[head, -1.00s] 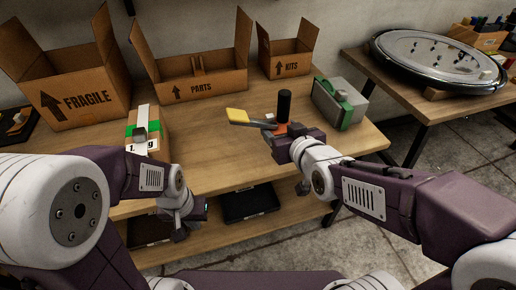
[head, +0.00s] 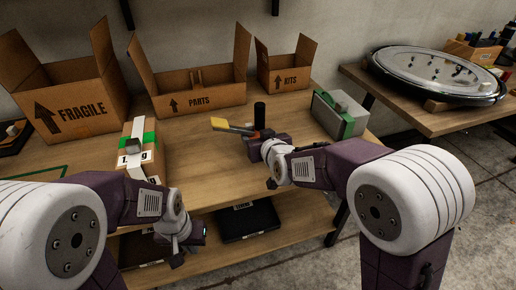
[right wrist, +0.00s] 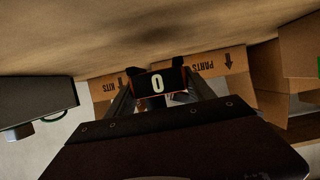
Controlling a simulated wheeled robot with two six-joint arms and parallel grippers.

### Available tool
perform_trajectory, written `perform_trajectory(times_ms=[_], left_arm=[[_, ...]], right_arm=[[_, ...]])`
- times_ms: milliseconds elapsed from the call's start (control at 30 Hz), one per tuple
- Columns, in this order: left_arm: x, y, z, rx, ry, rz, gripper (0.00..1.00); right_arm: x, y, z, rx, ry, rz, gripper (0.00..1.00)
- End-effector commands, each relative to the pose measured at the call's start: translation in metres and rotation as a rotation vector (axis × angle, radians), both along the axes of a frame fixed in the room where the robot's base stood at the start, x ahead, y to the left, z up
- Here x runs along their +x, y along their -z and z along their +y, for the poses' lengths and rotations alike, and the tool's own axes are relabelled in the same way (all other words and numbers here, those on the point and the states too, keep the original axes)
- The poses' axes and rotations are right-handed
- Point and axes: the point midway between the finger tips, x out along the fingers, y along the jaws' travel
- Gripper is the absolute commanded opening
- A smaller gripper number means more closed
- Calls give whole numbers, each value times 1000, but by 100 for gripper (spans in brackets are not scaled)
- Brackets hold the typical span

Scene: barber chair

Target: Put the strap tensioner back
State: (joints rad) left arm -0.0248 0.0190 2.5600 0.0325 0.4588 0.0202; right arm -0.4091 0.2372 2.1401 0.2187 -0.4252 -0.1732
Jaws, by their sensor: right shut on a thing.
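The strap tensioner (head: 239,129) has a long lever with a yellow end, an upright black cylinder and a little orange at its base. My right gripper (head: 262,147) is shut on it over the workbench. In the right wrist view a dark block with orange edges and a white 0 (right wrist: 158,84) sits between the fingers; the rest of the tool is hidden behind it. I cannot tell whether the tensioner touches the bench top. My left gripper (head: 177,255) hangs low at the bench's front edge, and its fingers are too small to read.
Open cardboard boxes marked FRAGILE (head: 82,112), PARTS (head: 215,100) and KITS (head: 290,80) stand along the back. A green-taped carton (head: 137,150) is at left. A grey-green case (head: 338,115) stands right of the tensioner. Bare bench top (head: 195,160) lies between carton and tensioner.

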Motion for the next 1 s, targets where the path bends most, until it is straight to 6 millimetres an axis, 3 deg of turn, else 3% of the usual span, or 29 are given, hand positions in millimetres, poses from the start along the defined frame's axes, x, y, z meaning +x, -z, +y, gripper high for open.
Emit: perform_trajectory(times_ms=[67,267,633,667,733,1000], left_arm=[[0,3,0,0,0,0,0],[0,25,0,0,0,0,0],[0,26,0,0,0,0,0],[0,26,0,0,0,0,0],[0,25,0,0,0,0,0],[0,25,0,0,0,0,0]], right_arm=[[0,4,0,1,0,-3,0],[0,40,0,0,0,-1,0],[0,43,0,1,0,-3,0],[-1,44,0,0,0,1,64],[-1,43,0,0,0,1,84],[-1,43,0,0,0,1,84]])
